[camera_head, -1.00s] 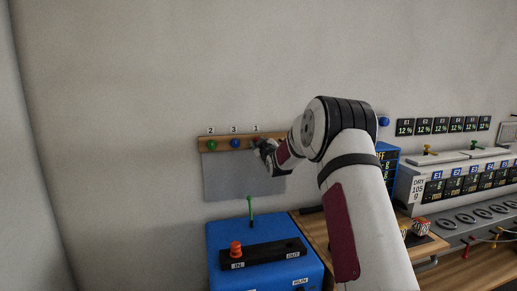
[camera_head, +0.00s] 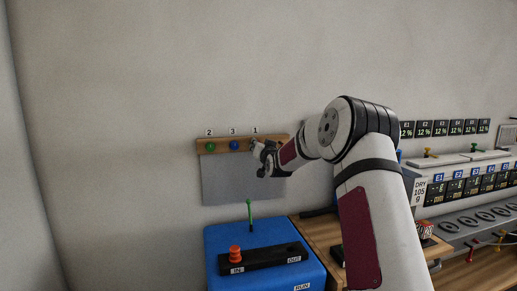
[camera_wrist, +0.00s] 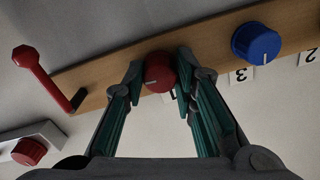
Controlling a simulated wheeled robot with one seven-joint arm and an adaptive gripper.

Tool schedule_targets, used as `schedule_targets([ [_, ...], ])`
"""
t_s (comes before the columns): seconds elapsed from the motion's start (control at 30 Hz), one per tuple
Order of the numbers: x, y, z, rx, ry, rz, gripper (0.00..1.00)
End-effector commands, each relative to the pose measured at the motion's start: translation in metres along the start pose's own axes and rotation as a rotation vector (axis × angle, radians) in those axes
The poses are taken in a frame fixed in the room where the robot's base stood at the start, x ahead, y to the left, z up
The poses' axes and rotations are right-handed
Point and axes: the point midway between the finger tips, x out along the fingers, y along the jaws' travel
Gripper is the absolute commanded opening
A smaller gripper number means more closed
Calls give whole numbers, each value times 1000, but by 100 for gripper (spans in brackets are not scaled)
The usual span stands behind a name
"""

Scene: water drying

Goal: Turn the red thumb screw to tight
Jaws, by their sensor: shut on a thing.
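The red thumb screw (camera_wrist: 158,80) is a round knob on a wooden rail (camera_wrist: 210,38), with a pale mark on its face and a partly hidden label 1 beside it. In the wrist view, my gripper (camera_wrist: 160,66) has one fingertip on each side of the knob and is shut on it. In the head view, my gripper (camera_head: 262,152) is at the right part of the rail (camera_head: 221,149), under label 1, and hides the red screw there.
A blue knob (camera_wrist: 256,43) by label 3 is beside the red one; a green knob (camera_head: 210,146) is farther left. A red lever (camera_wrist: 40,77) is near the rail's other end. A blue box (camera_head: 225,240) with a red-orange knob (camera_head: 235,253) stands below.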

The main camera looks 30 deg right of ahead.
Motion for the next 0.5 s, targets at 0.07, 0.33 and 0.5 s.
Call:
schedule_targets([
  [0.07, 0, 1, 1, 73, -1, 1, 0],
  [0.33, 0, 1, 1, 329, -1, 1, 0],
  [0.5, 0, 1, 1, 492, -1, 2, 0],
])
